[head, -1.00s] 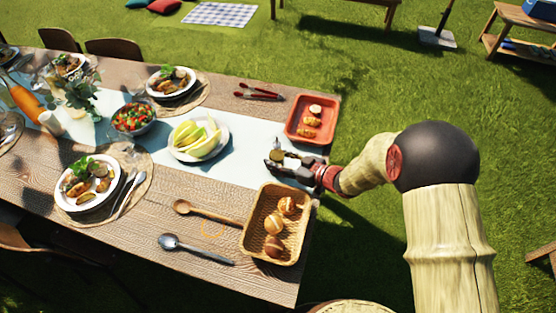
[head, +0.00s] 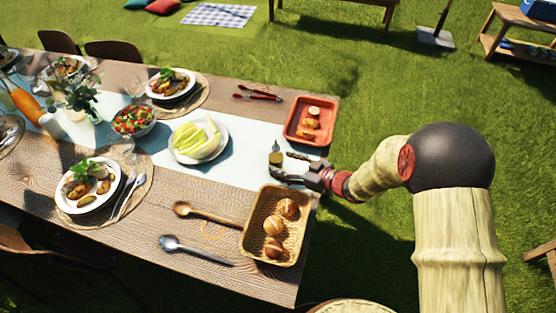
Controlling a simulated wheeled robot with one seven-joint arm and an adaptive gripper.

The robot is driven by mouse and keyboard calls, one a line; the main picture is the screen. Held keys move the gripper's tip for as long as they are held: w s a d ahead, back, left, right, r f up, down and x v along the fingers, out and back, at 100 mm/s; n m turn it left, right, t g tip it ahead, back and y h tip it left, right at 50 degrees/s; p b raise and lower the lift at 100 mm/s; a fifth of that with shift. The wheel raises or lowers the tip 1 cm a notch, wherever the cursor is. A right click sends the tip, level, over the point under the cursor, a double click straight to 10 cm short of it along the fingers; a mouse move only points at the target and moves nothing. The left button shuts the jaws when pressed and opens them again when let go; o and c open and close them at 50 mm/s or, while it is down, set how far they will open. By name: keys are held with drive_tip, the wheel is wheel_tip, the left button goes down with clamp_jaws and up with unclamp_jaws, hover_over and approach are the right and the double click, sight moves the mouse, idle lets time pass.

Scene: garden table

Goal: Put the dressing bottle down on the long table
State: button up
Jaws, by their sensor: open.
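The dressing bottle (head: 275,157) is a small, narrow-topped bottle at the right end of the long table (head: 150,218). It appears upright on the pale runner, between the fruit plate and the orange tray. My gripper (head: 282,168) is open, low over the runner, with its fingers beside the bottle. The fingers hide part of the bottle. I cannot tell whether they still touch it.
A wicker basket of rolls (head: 249,238) stands just in front of my gripper. An orange tray with food (head: 292,132) lies behind it. A plate of yellow-green slices (head: 175,150) is to the left. Red tongs (head: 257,94) lie farther back.

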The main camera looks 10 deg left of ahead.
drive_tip(key=p+v, duration=0.2)
drive_tip(key=v, duration=0.7)
drive_tip(key=w+d+r+m+t+h, duration=0.35)
drive_tip(key=w+d+r+h, duration=0.4)
drive_tip(key=d+r, duration=0.3)
drive_tip(key=s+d+r+m+h, duration=0.3)
drive_tip(key=d+r+h, duration=0.1)
drive_tip(key=d+r, duration=0.45)
drive_tip(key=s+d+r+m+g+h, duration=0.1)
drive_tip(key=s+d+r+m, duration=0.15)
drive_tip(key=s, duration=0.25)
drive_tip(key=s+d+r+m+g+h, duration=0.1)
drive_tip(key=s+r+h, duration=0.15)
drive_tip(key=s, duration=0.35)
drive_tip(key=s+a+m+g+y, duration=0.1)
drive_tip(key=s+a, duration=0.1)
drive_tip(key=s, duration=0.6)
drive_tip(key=s+a+r+m+g+y, duration=0.1)
drive_tip(key=s+a+g, duration=0.1)
drive_tip(key=s, duration=0.6)
drive_tip(key=shift+s+a+r+y, duration=0.2)
drive_tip(key=shift+s+a+y, duration=0.1)
drive_tip(key=shift+a+y, duration=0.1)
